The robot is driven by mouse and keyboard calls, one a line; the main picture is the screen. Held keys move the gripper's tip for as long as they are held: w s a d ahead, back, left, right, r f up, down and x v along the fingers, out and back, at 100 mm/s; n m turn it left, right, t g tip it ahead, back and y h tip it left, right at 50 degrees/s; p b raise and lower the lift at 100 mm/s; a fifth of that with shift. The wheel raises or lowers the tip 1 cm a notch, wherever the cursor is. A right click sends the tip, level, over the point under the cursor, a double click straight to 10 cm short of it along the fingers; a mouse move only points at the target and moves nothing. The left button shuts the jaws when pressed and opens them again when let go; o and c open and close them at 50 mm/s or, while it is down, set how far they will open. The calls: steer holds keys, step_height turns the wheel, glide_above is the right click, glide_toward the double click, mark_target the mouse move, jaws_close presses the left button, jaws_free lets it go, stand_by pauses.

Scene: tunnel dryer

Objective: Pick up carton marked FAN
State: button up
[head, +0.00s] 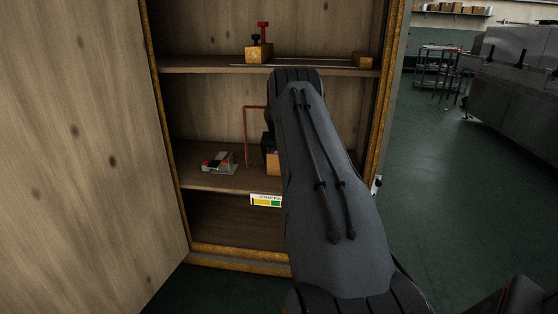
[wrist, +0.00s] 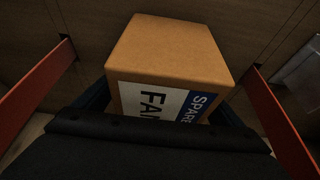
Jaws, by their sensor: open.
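The carton (wrist: 165,50) is brown and sits on the cabinet's middle shelf, with a white and blue label reading FAN and SPARE in the wrist view. In the head view only a small strip of it (head: 273,164) shows beside my arm. My gripper (wrist: 160,55) is open. Its two long red fingers stand on either side of the carton, with a visible gap on each side. In the head view one red finger shows just left of the carton; the other is hidden behind my arm.
A grey metal item with red and dark parts (head: 220,164) lies left of the carton, beyond one finger. The upper shelf (head: 200,65) holds wooden blocks. The cabinet door (head: 75,150) stands open at left; the right frame (head: 385,110) is close to my arm.

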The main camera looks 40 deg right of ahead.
steer(key=shift+f, duration=0.15)
steer(key=c, duration=1.7)
steer(key=shift+c, duration=0.2)
